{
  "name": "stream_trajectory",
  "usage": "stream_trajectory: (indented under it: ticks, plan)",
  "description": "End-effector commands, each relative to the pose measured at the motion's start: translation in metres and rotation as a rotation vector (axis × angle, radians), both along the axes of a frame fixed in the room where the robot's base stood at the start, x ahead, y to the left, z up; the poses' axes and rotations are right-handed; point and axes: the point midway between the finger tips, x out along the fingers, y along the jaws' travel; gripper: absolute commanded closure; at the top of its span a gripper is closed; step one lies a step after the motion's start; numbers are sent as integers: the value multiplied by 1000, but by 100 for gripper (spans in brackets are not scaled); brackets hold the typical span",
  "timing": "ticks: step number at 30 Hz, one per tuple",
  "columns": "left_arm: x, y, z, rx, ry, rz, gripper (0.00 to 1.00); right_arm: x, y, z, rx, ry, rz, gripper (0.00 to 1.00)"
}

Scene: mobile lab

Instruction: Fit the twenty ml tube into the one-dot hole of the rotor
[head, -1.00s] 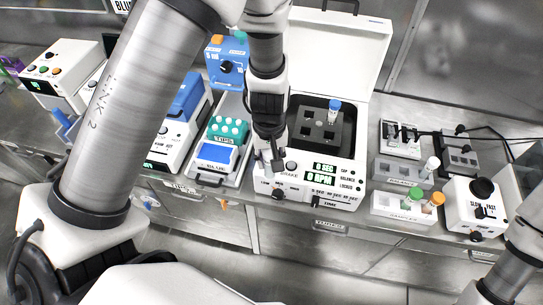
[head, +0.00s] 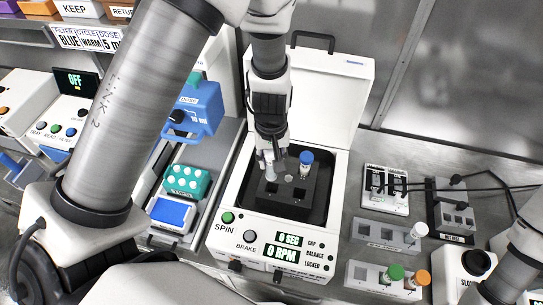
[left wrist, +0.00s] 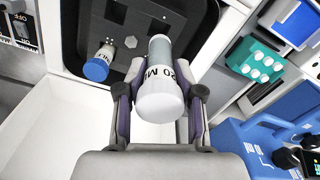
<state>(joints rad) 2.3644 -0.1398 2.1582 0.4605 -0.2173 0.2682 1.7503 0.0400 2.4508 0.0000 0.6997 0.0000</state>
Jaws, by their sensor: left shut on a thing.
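My left gripper (head: 270,148) is over the left back part of the dark rotor (head: 285,196) in the open white centrifuge. It is shut on a clear tube with a white cap and a "20 ML" label (left wrist: 160,72), the cap toward the wrist camera. The tube's far end points down at the rotor. I cannot tell whether it is in a hole or just above one. A blue-capped tube (head: 306,162) stands in a rotor hole to the right; it also shows in the left wrist view (left wrist: 98,64). The dot marks are too small to read. My right gripper is out of view.
The centrifuge's white lid (head: 318,90) stands open behind the rotor. A teal rack (head: 187,181) and a blue device (head: 195,110) are on the left. Grey racks (head: 385,235) with capped tubes stand on the right, near cables.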

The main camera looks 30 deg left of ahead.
Motion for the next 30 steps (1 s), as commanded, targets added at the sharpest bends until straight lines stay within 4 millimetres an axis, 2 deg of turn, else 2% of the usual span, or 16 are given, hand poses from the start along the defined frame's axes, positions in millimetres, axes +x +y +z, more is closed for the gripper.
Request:
stream_trajectory:
  ticks: [15, 30]
  plan:
    - [0, 0, -55, 0, 0, -1, 99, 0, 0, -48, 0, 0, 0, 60]
    - [0, 0, -57, 0, 0, 0, 99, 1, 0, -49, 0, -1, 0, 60]
